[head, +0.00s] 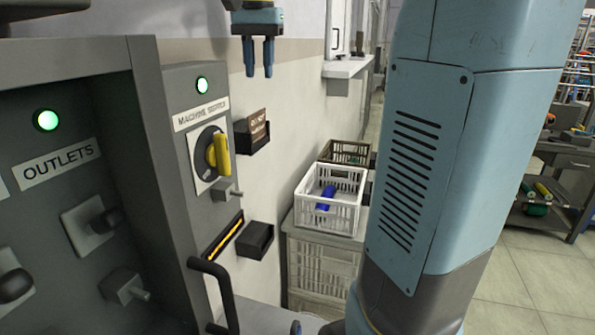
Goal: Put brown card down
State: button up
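A brown card (258,121) with pale lettering stands tilted in the upper dark wall holder (256,140), to the right of the machine switch. The holder's front hides the card's lower part. My gripper (259,73) is above the card, fingers pointing down. Its two fingers are apart with nothing between them, and it does not touch the card. A lower dark holder (257,242) is on the same wall and no card shows in it.
The grey cabinet with a yellow rotary switch (218,153) and a black handle (215,285) stands at left. A white crate (330,205) holding blue bobbins sits on a stack, with a brown crate (347,152) behind. My arm blocks the centre right.

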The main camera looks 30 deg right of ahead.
jog(key=s+f+n+t, duration=0.4)
jog(key=s+f+n, duration=0.3)
jog(key=s+f, duration=1.1)
jog(key=shift+s+a+f+n+t, duration=0.15)
jog(key=shift+s+n+t, duration=0.15)
jog(key=shift+s, duration=0.6)
jog(key=shift+o, duration=0.5)
notch_tip(320, 180, up, 21)
jog(key=m+g, duration=0.6)
jog(key=m, duration=0.3)
send_over(257, 112)
jog(key=f, duration=1.4)
jog(key=shift+w, duration=0.2)
